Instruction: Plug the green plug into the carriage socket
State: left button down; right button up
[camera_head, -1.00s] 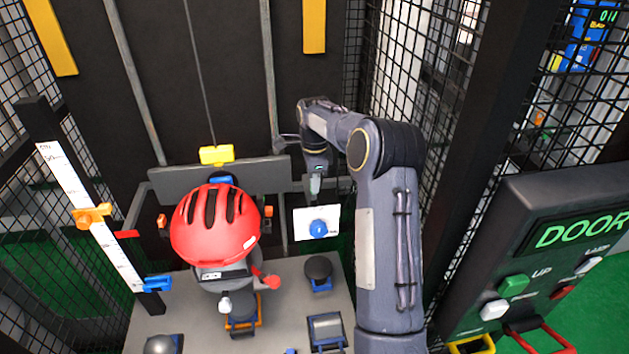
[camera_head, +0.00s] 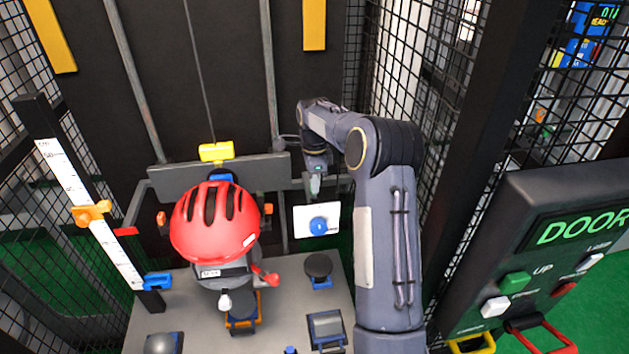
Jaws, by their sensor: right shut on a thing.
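My right arm reaches in from the lower right, and its right gripper (camera_head: 315,185) points down in front of the grey carriage crossbar. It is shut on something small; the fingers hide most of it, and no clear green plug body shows. A white plate (camera_head: 301,216) with a round blue part (camera_head: 318,226) is just below the gripper, seemingly apart from it. I cannot tell whether this is the carriage socket. The carriage (camera_head: 215,178) has a yellow block (camera_head: 216,152) on top. My left gripper is out of view.
A dummy with a red helmet (camera_head: 214,222) sits left of my gripper. A scale post with an orange slider (camera_head: 91,213) stands at left. A control panel (camera_head: 540,260) is at right. Mesh walls enclose the tower; grey deck (camera_head: 280,300) holds several fixtures.

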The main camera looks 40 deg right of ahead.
jog(key=shift+f+b, duration=0.65)
jog(key=shift+f, duration=0.55)
jog(key=shift+f, duration=0.2)
jog(key=o, duration=0.9)
jog(key=shift+c, duration=0.2)
notch_tip(320, 180, up, 8)
jog(key=shift+f+b, duration=0.1)
jog(key=shift+b, duration=0.3)
